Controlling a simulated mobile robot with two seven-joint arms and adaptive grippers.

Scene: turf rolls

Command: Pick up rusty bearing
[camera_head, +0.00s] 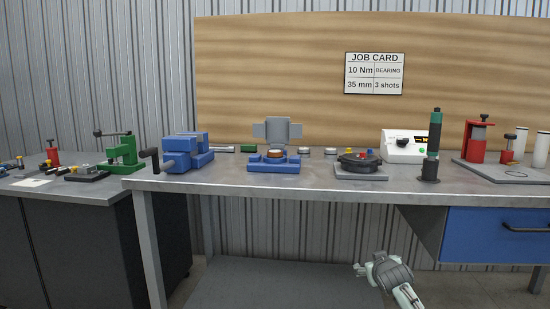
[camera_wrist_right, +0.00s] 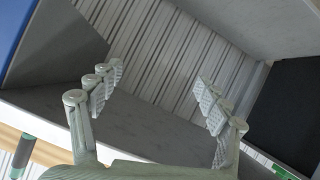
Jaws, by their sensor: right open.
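A small round part with an orange-brown ring (camera_head: 275,153) sits in a blue fixture (camera_head: 274,166) on the workbench. It may be the rusty bearing, but it is too small to be sure. Two silvery ring-like parts, one nearer (camera_head: 303,151) and one farther right (camera_head: 330,151), lie to its right. My right gripper (camera_head: 366,268) is low, in front of the bench and below its top, well away from these parts. In the right wrist view its fingers (camera_wrist_right: 159,80) are spread and empty. My left gripper is not in view.
The bench top's front edge (camera_head: 330,192) lies above my right gripper, with a lower shelf (camera_head: 280,285) beneath. A blue vise (camera_head: 185,155), a dark round device (camera_head: 358,162), a green-black tool (camera_head: 433,140) and a red press (camera_head: 477,142) stand on top. A blue drawer (camera_head: 490,235) hangs at right.

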